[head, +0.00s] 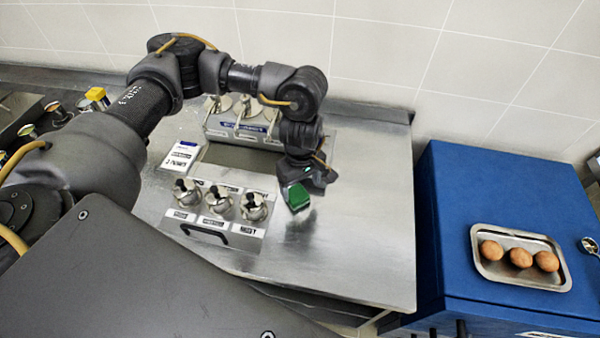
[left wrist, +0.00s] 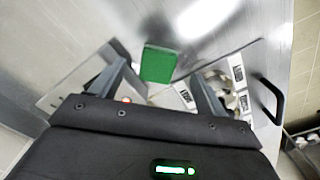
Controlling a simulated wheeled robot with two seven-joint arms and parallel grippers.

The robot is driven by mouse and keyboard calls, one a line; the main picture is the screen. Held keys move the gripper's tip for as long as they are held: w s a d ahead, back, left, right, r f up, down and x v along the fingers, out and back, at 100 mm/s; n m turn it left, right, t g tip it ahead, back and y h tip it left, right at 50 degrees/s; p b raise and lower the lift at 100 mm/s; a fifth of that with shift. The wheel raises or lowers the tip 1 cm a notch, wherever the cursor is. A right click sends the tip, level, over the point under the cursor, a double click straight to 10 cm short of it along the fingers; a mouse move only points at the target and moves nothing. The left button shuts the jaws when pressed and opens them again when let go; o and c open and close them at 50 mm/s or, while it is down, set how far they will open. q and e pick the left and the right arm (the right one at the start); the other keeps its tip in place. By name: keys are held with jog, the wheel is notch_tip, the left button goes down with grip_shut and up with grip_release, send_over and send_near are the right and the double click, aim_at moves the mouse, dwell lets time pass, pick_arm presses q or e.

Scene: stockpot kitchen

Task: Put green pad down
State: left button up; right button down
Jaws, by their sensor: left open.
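The green pad (head: 297,196) is a small green block at the steel worktop, right of the control knobs. It appears to lie on the worktop. In the left wrist view the green pad (left wrist: 158,63) shows whole, just beyond the gap between the fingers. My left gripper (head: 303,180) points down right behind the pad and is open. Its two spread fingers (left wrist: 160,78) show in the left wrist view with nothing clamped between them. I cannot tell whether a finger touches the pad. I do not make out my right gripper.
The steel worktop (head: 355,240) is bare right of and in front of the pad. A panel with several knobs (head: 219,204) and a black handle stands to the left. A blue cabinet (head: 450,230) at the right bears a metal tray (head: 520,280) with 3 brown round items.

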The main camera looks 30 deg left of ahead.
aim_at(300, 199)
pick_arm(q)
notch_tip(300, 199, up, 6)
jog(key=shift+f+b, duration=0.15)
jog(key=shift+b, duration=0.4)
jog(key=shift+a, duration=0.1)
